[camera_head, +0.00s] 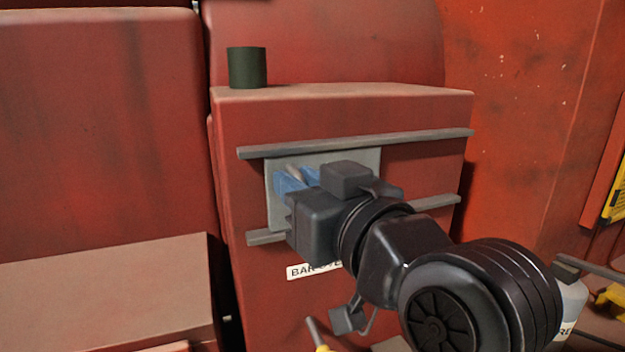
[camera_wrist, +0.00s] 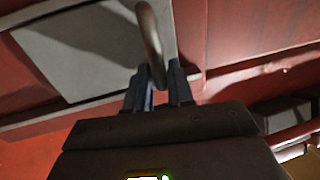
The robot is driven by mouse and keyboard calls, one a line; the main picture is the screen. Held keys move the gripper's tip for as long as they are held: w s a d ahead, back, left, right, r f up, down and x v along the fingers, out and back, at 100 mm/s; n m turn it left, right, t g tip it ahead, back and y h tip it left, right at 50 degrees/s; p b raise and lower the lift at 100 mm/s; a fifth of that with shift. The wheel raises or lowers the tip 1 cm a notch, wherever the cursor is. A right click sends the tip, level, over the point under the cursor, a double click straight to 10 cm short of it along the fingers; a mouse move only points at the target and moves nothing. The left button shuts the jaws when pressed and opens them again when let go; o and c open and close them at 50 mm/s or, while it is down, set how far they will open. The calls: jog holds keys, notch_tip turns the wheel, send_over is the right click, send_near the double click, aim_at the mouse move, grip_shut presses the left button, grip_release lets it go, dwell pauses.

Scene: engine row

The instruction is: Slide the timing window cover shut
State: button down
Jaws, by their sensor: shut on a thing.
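The timing window cover (camera_head: 340,157) is a flat grey plate between two grey rails on the front of a red engine block. It sits toward the left part of the rails. It also shows in the wrist view (camera_wrist: 75,45). Its handle is a curved grey bar (camera_wrist: 151,40); a bit of the handle (camera_head: 294,172) shows in the head view. My gripper (camera_head: 295,180) has blue fingers closed around the handle; the wrist view shows the fingers (camera_wrist: 158,88) on either side of it. My arm hides the cover's lower right part. I see no window opening.
The upper rail (camera_head: 360,142) and lower rail (camera_head: 265,237) run past the plate on the right over bare red block. A dark green cylinder (camera_head: 247,68) stands on top. Yellow parts (camera_head: 612,300) lie at lower right.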

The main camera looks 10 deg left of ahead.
jog(key=shift+s+a, duration=0.25)
jog(key=shift+a, duration=0.1)
jog(key=c, duration=1.2)
grip_release()
jog(key=shift+s+a, duration=0.1)
jog(key=shift+c, duration=0.2)
jog(key=b+v, duration=0.1)
jog(key=v, duration=0.6)
jog(key=shift+d, duration=0.5)
jog(key=shift+s, duration=0.15)
